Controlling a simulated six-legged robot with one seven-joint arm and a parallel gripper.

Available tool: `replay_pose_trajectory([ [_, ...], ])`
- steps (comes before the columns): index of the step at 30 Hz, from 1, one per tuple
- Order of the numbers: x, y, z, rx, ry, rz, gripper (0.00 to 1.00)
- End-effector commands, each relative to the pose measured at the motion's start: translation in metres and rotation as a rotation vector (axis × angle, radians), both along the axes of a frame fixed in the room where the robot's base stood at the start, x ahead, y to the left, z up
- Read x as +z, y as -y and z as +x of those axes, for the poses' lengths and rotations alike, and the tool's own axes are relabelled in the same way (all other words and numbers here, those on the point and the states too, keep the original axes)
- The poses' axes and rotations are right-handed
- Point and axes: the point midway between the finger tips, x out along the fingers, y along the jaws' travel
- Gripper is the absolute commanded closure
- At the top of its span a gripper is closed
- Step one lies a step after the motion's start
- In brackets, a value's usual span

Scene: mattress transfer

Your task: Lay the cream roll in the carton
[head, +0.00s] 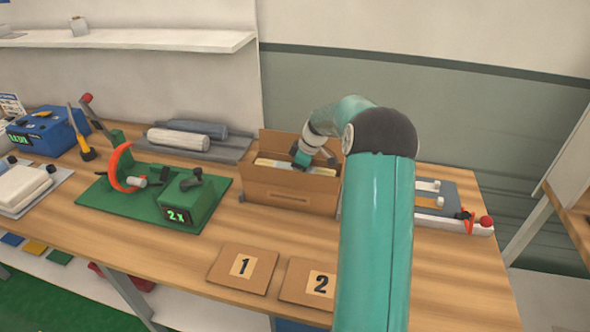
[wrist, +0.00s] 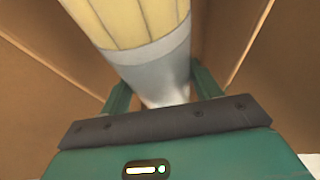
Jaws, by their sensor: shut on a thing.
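The carton (head: 289,199) is an open brown box on the bench, left of my arm, with a raised back flap. The cream roll (head: 277,163) lies lengthwise within the carton's opening. In the wrist view the roll (wrist: 132,22) shows a ribbed cream body and a smooth grey end section. My gripper (head: 302,160) is at the carton's opening; in the wrist view its green fingers (wrist: 160,92) are shut on the grey section. Brown carton walls (wrist: 50,82) show on both sides of the roll. Whether the roll touches the carton floor is hidden.
Left of the carton stands a green fixture (head: 150,205) with an orange ring. Behind it, a grey tray (head: 232,151) holds a pale roll (head: 178,139) and a grey one. Cards 1 (head: 242,268) and 2 (head: 308,283) lie in front. A rack (head: 455,217) stands right.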

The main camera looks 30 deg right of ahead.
Motion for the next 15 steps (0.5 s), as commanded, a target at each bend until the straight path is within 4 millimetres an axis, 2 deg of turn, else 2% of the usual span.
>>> replay_pose_trajectory([
  [15, -0.012, 0.0, 0.0, 0.0, 0.001, 0.0, 0.7],
])
